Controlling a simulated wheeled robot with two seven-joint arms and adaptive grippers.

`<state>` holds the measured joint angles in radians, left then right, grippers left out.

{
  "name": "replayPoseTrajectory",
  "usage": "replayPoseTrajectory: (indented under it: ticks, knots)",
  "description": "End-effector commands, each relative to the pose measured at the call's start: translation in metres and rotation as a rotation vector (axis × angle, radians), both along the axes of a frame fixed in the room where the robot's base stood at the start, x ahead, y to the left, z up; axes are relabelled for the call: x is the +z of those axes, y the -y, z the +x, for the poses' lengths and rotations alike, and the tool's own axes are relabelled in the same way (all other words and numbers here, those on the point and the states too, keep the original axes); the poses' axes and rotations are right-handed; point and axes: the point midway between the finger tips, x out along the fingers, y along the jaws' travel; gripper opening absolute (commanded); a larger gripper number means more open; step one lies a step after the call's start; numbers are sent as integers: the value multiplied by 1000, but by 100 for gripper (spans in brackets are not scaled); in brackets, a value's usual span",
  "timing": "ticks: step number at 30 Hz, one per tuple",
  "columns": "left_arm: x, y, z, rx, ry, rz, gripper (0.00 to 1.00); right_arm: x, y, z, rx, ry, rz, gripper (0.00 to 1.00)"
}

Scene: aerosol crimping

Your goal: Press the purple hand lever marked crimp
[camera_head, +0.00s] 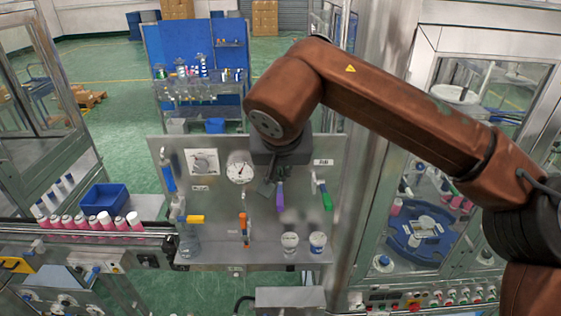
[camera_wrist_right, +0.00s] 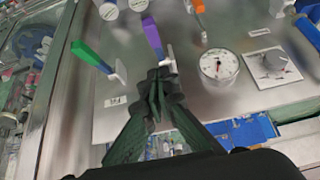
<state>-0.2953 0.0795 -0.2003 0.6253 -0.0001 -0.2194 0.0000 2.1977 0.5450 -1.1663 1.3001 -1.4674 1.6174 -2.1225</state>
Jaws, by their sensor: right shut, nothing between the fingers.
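The purple lever (camera_head: 280,195) is on the upright metal panel (camera_head: 215,215), its handle hanging down in the head view. It also shows in the wrist view (camera_wrist_right: 152,32), just beyond my fingertips, with its pale mount close to them. My right gripper (camera_head: 267,186) is in front of the panel beside the lever's upper part. In the wrist view its fingers (camera_wrist_right: 158,82) are shut together with nothing between them. I cannot tell whether the tips touch the lever's mount. Any mark saying crimp is not readable. My left gripper is out of view.
A green lever (camera_head: 325,196) is to the right and an orange-handled one (camera_head: 243,226) to the lower left. A gauge (camera_head: 240,173) and a dial (camera_head: 203,162) are left of the gripper. Two white cups (camera_head: 318,242) stand below on the shelf. Pink cans (camera_head: 105,222) line the conveyor.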

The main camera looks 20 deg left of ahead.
Motion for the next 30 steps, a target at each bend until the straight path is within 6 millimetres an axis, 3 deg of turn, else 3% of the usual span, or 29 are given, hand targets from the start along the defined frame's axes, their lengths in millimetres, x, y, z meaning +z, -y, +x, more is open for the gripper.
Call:
replayPoseTrajectory:
  ticks: [3, 12, 30]
  knots:
    - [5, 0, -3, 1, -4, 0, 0, -19, -3, 11, 1, -1, -2, 0]
    - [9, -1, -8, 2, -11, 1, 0, -51, -1, 3, 1, 1, 0, 0]
    - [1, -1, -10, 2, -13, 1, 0, -59, -8, -3, 17, 27, 7, 0]
